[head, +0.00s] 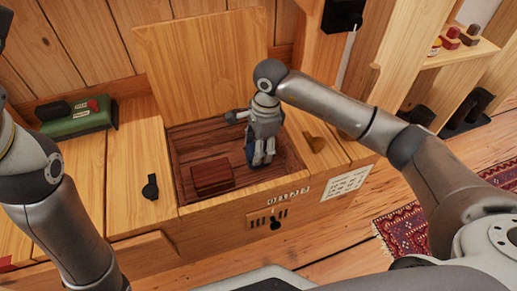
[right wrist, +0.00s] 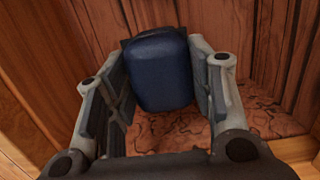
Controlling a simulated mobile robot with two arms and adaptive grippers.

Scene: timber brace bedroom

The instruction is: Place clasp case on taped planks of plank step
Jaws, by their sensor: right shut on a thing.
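My right gripper (head: 262,157) reaches down into an open bench compartment (head: 190,143) lined with dark reddish planks. It is shut on a dark blue rounded case (right wrist: 160,68), which sits between both fingers in the right wrist view. In the head view the gripper mostly hides this case (head: 250,155). I see no clasp on it from here. I cannot pick out taped planks or a plank step with certainty. My left arm comes in at the left edge of the head view, but its gripper is out of view.
A reddish-brown box (head: 212,178) lies in the compartment. The raised lid (head: 200,60) stands behind it. A green case (head: 75,119) rests on the bench at left, and a black strap-like item (head: 150,187) lies nearer. Shelves (head: 455,50) and a patterned rug (head: 405,222) are at right.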

